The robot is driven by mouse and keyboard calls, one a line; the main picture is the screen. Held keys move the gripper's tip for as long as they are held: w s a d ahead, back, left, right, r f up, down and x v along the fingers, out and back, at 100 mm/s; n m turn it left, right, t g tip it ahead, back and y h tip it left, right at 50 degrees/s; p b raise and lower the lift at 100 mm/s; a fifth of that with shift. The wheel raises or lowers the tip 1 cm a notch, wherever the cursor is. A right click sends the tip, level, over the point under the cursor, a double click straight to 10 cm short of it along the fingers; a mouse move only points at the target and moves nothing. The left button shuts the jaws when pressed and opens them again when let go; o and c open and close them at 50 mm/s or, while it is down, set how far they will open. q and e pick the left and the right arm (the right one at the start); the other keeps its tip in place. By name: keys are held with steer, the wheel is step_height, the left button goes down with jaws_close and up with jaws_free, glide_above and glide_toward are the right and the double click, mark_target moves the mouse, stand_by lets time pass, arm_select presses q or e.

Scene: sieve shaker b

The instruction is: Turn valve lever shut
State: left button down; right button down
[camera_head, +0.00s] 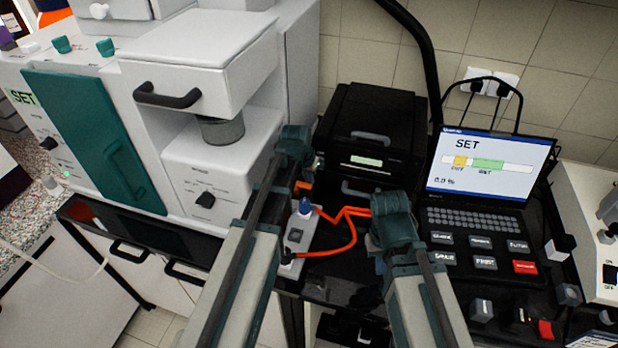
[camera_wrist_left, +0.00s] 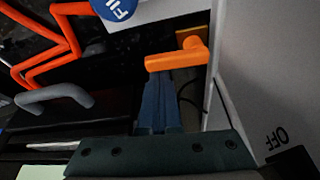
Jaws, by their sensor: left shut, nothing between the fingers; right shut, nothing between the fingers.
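The orange valve lever (camera_wrist_left: 180,58) shows in the left wrist view, on a brass-coloured mount beside a pale panel. In the head view a small orange piece, probably the same lever (camera_head: 303,187), shows just below my left gripper (camera_head: 295,145). In the left wrist view my left gripper's (camera_wrist_left: 160,82) blue fingers are shut and empty, with their tips at the lever; I cannot tell if they touch it. My right gripper (camera_head: 392,215) is shut over the black bench, its fingers mostly hidden by its own body.
A white unit with a blue cap (camera_head: 304,208) and an orange tube (camera_head: 343,238) lies between my arms. The blue cap (camera_wrist_left: 115,8) also shows in the left wrist view. A black box (camera_head: 370,135) stands behind, a laptop (camera_head: 487,170) to the right, a white machine (camera_head: 215,165) to the left.

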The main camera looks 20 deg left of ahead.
mark_target(305, 185)
arm_select(q)
steer(key=shift+s+m+h, duration=0.3)
steer(key=shift+s+m, duration=0.1)
steer(key=shift+m, duration=0.3)
steer(key=shift+s, duration=0.2)
steer(key=shift+s+a, duration=0.25)
steer(key=shift+s, duration=0.75)
steer(key=shift+s+a, duration=0.4)
steer(key=shift+s, duration=0.15)
steer(key=shift+s+a, duration=0.1)
steer(key=shift+a, duration=0.05)
steer(key=shift+s, duration=0.15)
steer(key=shift+s+d, duration=0.25)
steer(key=shift+s, duration=0.4)
steer(key=shift+r, duration=0.1)
arm_select(e)
steer(key=shift+r, duration=0.1)
